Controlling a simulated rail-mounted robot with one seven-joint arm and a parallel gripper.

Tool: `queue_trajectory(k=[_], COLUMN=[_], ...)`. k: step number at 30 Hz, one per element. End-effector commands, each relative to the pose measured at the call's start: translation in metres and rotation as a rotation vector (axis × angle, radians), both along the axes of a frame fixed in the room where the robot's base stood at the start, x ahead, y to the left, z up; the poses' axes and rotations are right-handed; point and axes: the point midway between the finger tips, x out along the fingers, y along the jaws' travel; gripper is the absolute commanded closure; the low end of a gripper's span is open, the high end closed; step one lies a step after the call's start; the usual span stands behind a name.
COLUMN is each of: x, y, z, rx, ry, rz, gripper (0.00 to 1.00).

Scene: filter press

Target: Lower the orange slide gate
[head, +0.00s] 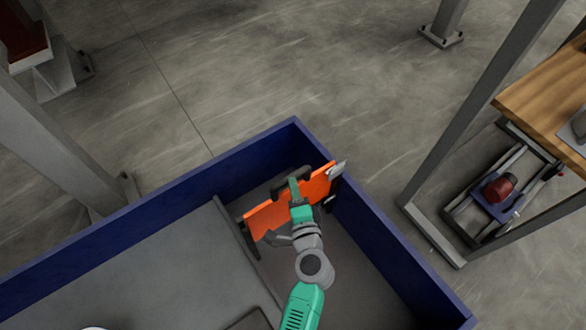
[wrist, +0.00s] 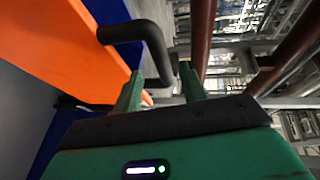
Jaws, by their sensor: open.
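The orange slide gate (head: 265,218) stands as an upright plate across the corner of a blue-walled bin in the head view. It fills the upper left of the wrist view (wrist: 45,40). A black bar handle (wrist: 140,32) sticks out from its face and bends down. My gripper (wrist: 160,88) is open, with its two green fingers apart. The handle's bent end shows in the gap between the fingers in the wrist view; I cannot tell whether they touch. In the head view, my gripper (head: 295,187) is over the gate and hides part of it.
The blue bin wall (head: 390,245) runs close on the right of my arm. A grey partition edge (head: 245,255) lies to the left. A wooden-topped bench (head: 545,95) with metal legs stands at the right. Bare concrete floor (head: 290,65) lies beyond the bin.

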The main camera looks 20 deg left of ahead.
Motion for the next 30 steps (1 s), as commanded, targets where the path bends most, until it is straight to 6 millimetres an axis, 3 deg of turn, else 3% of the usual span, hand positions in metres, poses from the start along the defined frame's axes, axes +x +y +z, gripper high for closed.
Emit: queue_trajectory(k=[9,20,27,30], x=[0.047,0.055,0.055,0.055], y=[0.031,0.036,0.036,0.036], z=[-0.011,-0.011,-0.011,-0.011], rx=[-0.001,-0.003,-0.003,-0.003], ry=[-0.003,-0.003,-0.003,-0.003], rz=[0.002,0.001,0.001,0.001], gripper=[0.59,0.59,1.00,1.00])
